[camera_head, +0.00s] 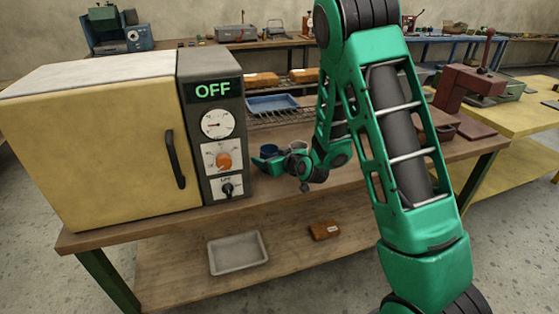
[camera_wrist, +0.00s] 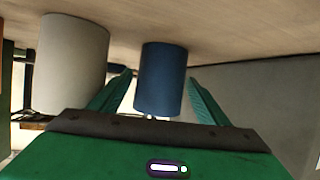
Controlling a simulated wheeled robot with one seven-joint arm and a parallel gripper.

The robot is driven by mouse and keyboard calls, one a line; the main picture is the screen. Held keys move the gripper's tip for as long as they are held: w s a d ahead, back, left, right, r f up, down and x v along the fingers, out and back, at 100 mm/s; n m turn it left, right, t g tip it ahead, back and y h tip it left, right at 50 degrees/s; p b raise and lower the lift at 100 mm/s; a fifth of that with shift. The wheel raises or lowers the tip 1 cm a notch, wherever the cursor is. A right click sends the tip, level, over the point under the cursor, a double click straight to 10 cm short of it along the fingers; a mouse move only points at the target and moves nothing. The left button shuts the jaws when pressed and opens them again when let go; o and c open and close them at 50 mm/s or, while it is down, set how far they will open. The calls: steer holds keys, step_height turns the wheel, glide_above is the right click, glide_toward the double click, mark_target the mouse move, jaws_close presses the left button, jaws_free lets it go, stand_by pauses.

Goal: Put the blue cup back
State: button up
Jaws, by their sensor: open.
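The blue cup (camera_head: 268,150) stands on the wooden bench, just right of the oven's control panel. In the wrist view, the blue cup (camera_wrist: 162,78) sits between the two green fingers of my gripper (camera_wrist: 159,77), with visible gaps at both sides. The wrist picture appears upside down, with the bench top along its upper edge. My gripper (camera_head: 264,162) is open and low at the cup in the head view, where its fingers are small and partly merged with the cup.
A pale cup (camera_head: 298,145) stands close beside the blue one; it is also in the wrist view (camera_wrist: 72,65). The yellow oven (camera_head: 100,140) reads OFF, its door shut. Behind are a wire rack (camera_head: 285,116) and blue tray (camera_head: 272,103). A grey tray (camera_head: 238,253) lies on the lower shelf.

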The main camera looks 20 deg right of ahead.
steer(key=v, duration=0.9)
steer(key=shift+s+r, duration=0.1)
steer(key=shift+s, duration=0.05)
steer(key=shift+s+r+g, duration=0.3)
steer(key=shift+s+g, duration=0.1)
steer(key=shift+s, duration=0.1)
steer(key=s+d+r+m+g+h, duration=0.1)
steer(key=s+d+r+m+g, duration=0.1)
steer(key=s, duration=1)
steer(key=s+d+r+m+g+h, duration=0.1)
steer(key=s+d+r+m+g, duration=0.2)
steer(key=s, duration=1)
steer(key=s+d+r+m+g+h, duration=0.1)
steer(key=s+d+r+m+g, duration=0.2)
steer(key=s+d+g, duration=0.4)
steer(key=s+d+m, duration=0.1)
steer(key=s+d, duration=0.3)
steer(key=s, duration=0.2)
steer(key=shift+s, duration=0.2)
